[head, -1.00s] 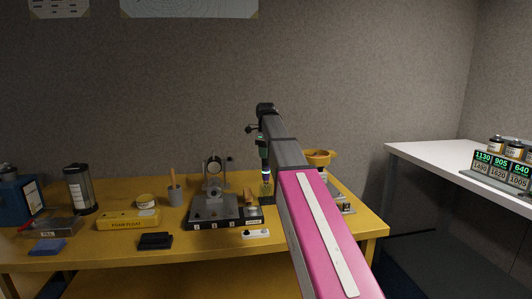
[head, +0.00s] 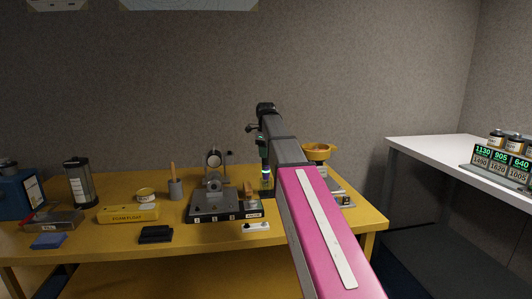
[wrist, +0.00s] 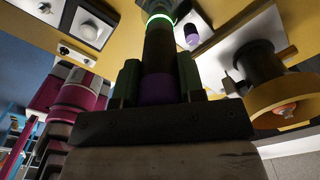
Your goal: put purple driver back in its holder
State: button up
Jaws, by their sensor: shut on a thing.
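My gripper (wrist: 159,78) is shut on the purple driver (wrist: 158,89), gripping its purple band between two green fingers. The driver's dark body runs away from the palm to a glowing green ring (wrist: 160,19). In the head view, my gripper (head: 265,142) is over the back right of the yellow bench, with the driver upright beneath it and the green ring (head: 265,171) near its lower part. The driver's lower end is near the bench top; whether it touches anything is unclear. I cannot pick out its holder with certainty. A small purple-topped piece (wrist: 193,32) shows on a pale plate.
An orange bowl on a stand (head: 318,151) is close right of my arm. A dark fixture (head: 213,203) stands left of the driver, a white strip (head: 256,227) in front. A yellow box (head: 128,214) and black block (head: 156,234) lie further left on the bench (head: 200,262).

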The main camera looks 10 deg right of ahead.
aim_at(266, 160)
jog(key=shift+f, duration=0.1)
jog(key=shift+f, duration=1.2)
jog(key=shift+f, duration=0.55)
jog(key=o, duration=1.2)
